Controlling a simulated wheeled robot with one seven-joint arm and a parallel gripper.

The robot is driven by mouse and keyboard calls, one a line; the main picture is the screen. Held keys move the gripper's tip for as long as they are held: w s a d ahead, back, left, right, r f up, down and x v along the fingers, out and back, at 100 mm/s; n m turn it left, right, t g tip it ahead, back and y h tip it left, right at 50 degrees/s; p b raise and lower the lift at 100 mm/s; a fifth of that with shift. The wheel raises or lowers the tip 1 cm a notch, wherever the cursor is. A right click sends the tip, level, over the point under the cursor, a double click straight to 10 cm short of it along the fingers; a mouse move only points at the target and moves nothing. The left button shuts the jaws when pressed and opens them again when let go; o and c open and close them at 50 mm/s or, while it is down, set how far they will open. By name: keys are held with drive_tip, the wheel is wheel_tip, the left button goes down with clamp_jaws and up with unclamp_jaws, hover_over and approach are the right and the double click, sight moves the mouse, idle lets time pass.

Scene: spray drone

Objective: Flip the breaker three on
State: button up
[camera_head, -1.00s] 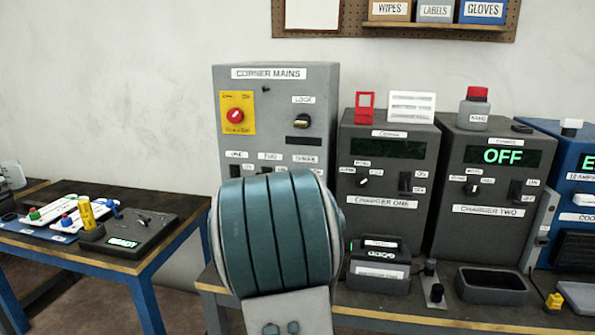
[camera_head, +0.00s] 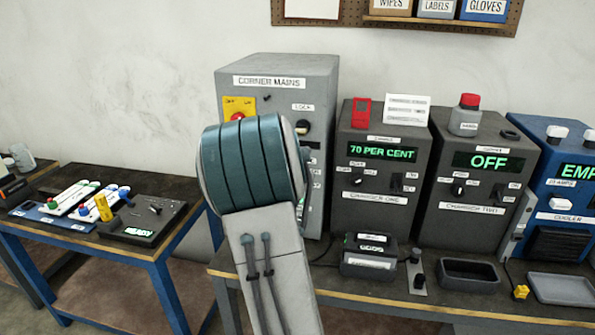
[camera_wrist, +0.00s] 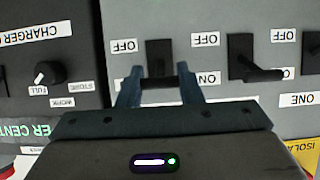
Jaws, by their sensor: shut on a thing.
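The grey corner mains cabinet (camera_head: 290,75) stands behind my arm in the head view, which hides its breakers and my gripper. The wrist view is upside down and shows a row of black breakers. Breaker three (camera_wrist: 158,52) is the one nearest charger one. My gripper (camera_wrist: 159,74) is shut on its lever, with a blue finger at each side. The lever's bar lies toward the ON side, away from the OFF label (camera_wrist: 124,46). A neighbouring breaker (camera_wrist: 241,52) also has its lever toward the ON side.
Charger one (camera_head: 382,150) stands close beside the cabinet, with its display lit at 70 PER CENT. Charger two (camera_head: 485,160) reads OFF. A small black unit (camera_head: 368,262) and a black tray (camera_head: 470,275) sit on the bench in front.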

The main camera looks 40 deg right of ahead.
idle(0.4)
drive_tip(key=o, duration=1)
drive_tip(key=shift+s, duration=0.1)
drive_tip(key=shift+p, duration=0.3)
drive_tip(key=p+v, duration=0.5)
drive_tip(key=v, duration=0.8)
drive_tip(key=shift+s+a+r, duration=0.15)
drive_tip(key=shift+s+r, duration=0.1)
